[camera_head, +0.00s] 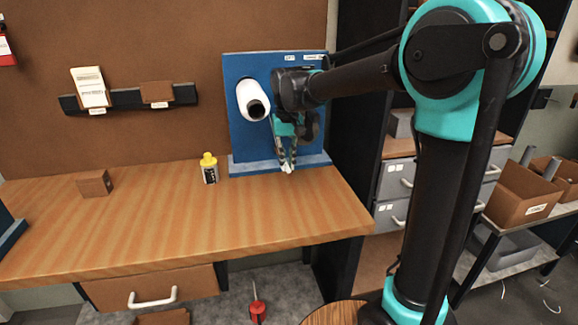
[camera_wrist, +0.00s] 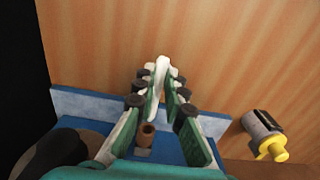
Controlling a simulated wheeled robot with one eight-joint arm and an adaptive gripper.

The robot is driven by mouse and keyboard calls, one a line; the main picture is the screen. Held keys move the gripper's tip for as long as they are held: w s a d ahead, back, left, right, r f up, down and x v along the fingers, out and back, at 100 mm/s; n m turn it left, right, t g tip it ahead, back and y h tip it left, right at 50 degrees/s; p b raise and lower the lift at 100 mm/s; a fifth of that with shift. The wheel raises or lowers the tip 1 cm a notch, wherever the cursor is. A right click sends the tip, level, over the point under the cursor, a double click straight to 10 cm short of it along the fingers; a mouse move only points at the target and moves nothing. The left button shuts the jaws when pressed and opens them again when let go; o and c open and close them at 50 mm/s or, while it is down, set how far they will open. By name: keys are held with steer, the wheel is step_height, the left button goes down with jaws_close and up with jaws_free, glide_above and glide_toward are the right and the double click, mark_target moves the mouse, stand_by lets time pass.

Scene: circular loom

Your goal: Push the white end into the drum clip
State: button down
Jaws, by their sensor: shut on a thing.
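My gripper (camera_head: 287,166) points down in front of the right part of the blue board, above the bench. Its fingers are shut on the white end (camera_wrist: 159,78), a thin white piece that shows between and past the fingertips in the wrist view. A bit of white also shows at the fingertips in the head view. The white drum (camera_head: 245,97), with a dark open end, sticks out of the blue board (camera_head: 240,140) to the left of my gripper. I cannot make out the drum clip in either view. The white end appears apart from the drum.
A yellow-capped bottle (camera_head: 209,170) stands on the bench (camera_head: 150,226) left of the board; it also shows in the wrist view (camera_wrist: 264,134). A brown block (camera_head: 94,183) lies farther left. A small brown cylinder (camera_wrist: 146,135) shows between my fingers' bases. The bench front is clear.

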steer(key=shift+w+a, duration=0.15)
steer(key=shift+w, duration=0.35)
steer(key=shift+w+a, duration=0.1)
steer(key=shift+w, duration=0.25)
steer(key=shift+w+a, duration=0.2)
steer(key=shift+w, duration=0.45)
steer(key=shift+w+a, duration=0.15)
steer(key=shift+w, duration=0.45)
stand_by(0.3)
steer(key=c, duration=1.5)
jaws_free()
steer(key=shift+r, duration=0.1)
step_height(320, 180, up, 12)
